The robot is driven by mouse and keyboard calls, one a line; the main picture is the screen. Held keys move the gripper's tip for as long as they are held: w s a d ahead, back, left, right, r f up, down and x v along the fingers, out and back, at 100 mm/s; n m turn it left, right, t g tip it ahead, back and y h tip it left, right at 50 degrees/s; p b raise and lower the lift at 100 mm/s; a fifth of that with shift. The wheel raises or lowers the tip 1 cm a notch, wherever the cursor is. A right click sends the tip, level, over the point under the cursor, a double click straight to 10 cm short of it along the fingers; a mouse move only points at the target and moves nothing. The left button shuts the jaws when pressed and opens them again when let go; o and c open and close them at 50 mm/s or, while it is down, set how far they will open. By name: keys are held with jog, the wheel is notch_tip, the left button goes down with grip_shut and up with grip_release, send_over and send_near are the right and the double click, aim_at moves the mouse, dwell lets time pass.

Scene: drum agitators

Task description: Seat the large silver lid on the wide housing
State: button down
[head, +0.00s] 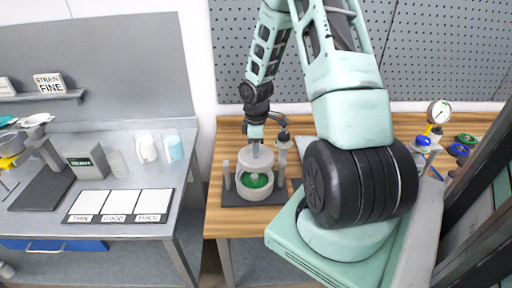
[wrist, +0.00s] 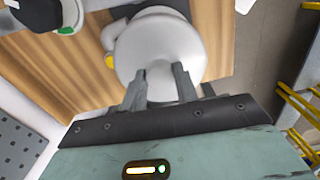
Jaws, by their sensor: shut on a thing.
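My gripper (head: 256,143) points down above the wide housing (head: 243,190) and is shut on the large silver lid (head: 256,158). In the wrist view, the lid (wrist: 160,45) is a broad, pale round shape beyond my two fingers (wrist: 160,88), which hold it near its middle. The housing is a pale round drum with green inside, standing on a dark base on the wooden bench. Green still shows below the lid in the head view. I cannot tell whether the lid touches the housing; its rim is partly hidden.
Upright grey posts (head: 227,175) stand beside the housing. A gauge (head: 438,112) and blue and green knobs (head: 458,150) are at the bench's right.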

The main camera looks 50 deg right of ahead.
jog(key=shift+w+f, duration=0.1)
jog(key=shift+w, duration=0.3)
notch_tip(320, 180, down, 3)
jog(key=b, duration=0.3)
jog(key=shift+f+b, duration=0.1)
jog(key=shift+b, duration=0.2)
jog(key=shift+f+b, duration=1.3)
jog(key=shift+f, duration=0.7)
jog(key=shift+f, duration=0.75)
jog(key=c, duration=1)
grip_release()
jog(key=shift+o, duration=0.2)
jog(key=shift+s, duration=0.1)
notch_tip(320, 180, up, 18)
jog(key=shift+f+b, duration=0.25)
jog(key=shift+b, duration=0.9)
